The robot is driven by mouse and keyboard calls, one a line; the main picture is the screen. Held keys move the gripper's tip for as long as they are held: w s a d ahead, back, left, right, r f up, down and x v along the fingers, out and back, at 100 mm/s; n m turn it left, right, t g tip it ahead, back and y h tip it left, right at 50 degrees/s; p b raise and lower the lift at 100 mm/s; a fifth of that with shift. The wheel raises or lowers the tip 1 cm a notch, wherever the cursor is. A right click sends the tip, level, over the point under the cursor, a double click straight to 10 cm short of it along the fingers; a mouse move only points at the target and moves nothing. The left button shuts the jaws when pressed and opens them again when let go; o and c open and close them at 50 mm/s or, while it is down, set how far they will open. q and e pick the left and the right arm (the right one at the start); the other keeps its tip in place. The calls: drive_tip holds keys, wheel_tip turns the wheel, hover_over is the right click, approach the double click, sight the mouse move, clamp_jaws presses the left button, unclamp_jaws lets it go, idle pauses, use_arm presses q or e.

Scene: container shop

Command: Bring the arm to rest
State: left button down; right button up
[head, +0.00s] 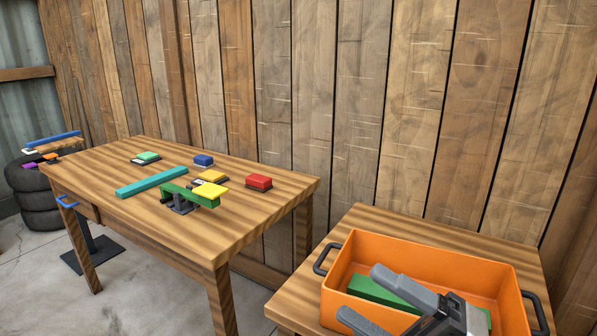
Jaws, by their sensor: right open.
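My right gripper (360,293) is at the bottom right, over the orange crate (430,258). A green block (366,289) lies inside the crate, partly hidden behind the upper finger. How far the fingers sit above the block or the crate floor is hard to tell. My left gripper is not in view.
The crate, with dark side handles, stands on a wooden table (400,222). A longer wooden table (245,228) at left holds a teal bar (152,182), a green clamp-like piece, and red (259,182), blue and yellow blocks. Stacked tires (38,210) stand far left. A plank wall is behind.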

drive_tip(key=w+d+f+m+t+h+p, duration=0.15)
drive_tip(key=f+m+t+h, duration=0.35)
drive_tip(key=m, duration=0.5)
drive_tip(key=w+d+f+m+t+h, duration=0.25)
drive_tip(key=f+m+h, duration=0.25)
drive_tip(key=m+h, duration=0.3)
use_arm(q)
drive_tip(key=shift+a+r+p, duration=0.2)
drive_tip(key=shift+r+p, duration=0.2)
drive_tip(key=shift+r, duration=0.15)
use_arm(e)
drive_tip(key=s+f+m+g+h, duration=0.2)
drive_tip(key=s+f+m, duration=0.3)
drive_tip(key=f, duration=0.3)
drive_tip(key=s+f+m+g+h, duration=0.2)
drive_tip(key=s+f+m+g, duration=0.2)
drive_tip(key=f, duration=0.4)
drive_tip(key=shift+s+d+f+m, duration=0.25)
drive_tip(key=shift+s+d+m, duration=0.2)
drive_tip(key=shift+s+m, duration=0.55)
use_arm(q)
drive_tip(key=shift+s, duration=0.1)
use_arm(e)
drive_tip(key=shift+w, duration=0.1)
